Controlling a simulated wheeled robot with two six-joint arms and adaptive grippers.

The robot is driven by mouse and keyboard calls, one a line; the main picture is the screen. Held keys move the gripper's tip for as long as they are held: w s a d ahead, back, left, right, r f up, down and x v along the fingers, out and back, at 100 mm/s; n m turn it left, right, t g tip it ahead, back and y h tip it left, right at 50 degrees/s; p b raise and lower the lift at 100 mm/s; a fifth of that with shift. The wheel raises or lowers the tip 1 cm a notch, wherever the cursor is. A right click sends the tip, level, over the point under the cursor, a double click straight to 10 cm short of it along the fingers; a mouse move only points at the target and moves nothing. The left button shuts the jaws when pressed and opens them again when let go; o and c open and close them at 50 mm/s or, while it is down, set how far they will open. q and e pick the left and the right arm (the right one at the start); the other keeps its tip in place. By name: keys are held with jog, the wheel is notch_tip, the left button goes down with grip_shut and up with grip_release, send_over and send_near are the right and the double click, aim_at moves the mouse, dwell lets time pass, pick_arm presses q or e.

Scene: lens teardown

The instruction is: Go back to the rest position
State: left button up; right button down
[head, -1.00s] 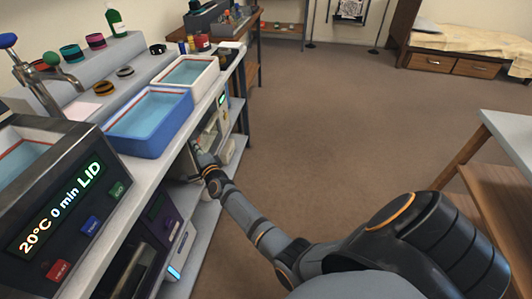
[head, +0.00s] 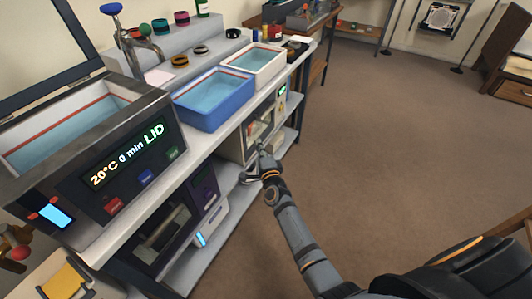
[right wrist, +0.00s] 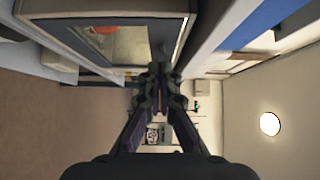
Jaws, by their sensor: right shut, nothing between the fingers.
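My right gripper (head: 262,162) is beside the bench front in the head view, next to a small cabinet with a glass front (head: 258,128) on the shelf under the bench top. It also shows in the right wrist view (right wrist: 160,72), where its fingers meet and hold nothing. The cabinet's glass front (right wrist: 118,42) is close to the fingertips there; I cannot tell whether they touch it. My left gripper is not in view.
The bench top carries a heated bath (head: 150,150) with a lit display, a blue tray (head: 213,122) and a white tray (head: 275,66). Dark machines (head: 150,240) stand underneath. Open brown floor (head: 400,150) lies to the right.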

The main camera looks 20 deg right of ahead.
jog(key=s, duration=0.4)
jog(key=shift+w, duration=0.1)
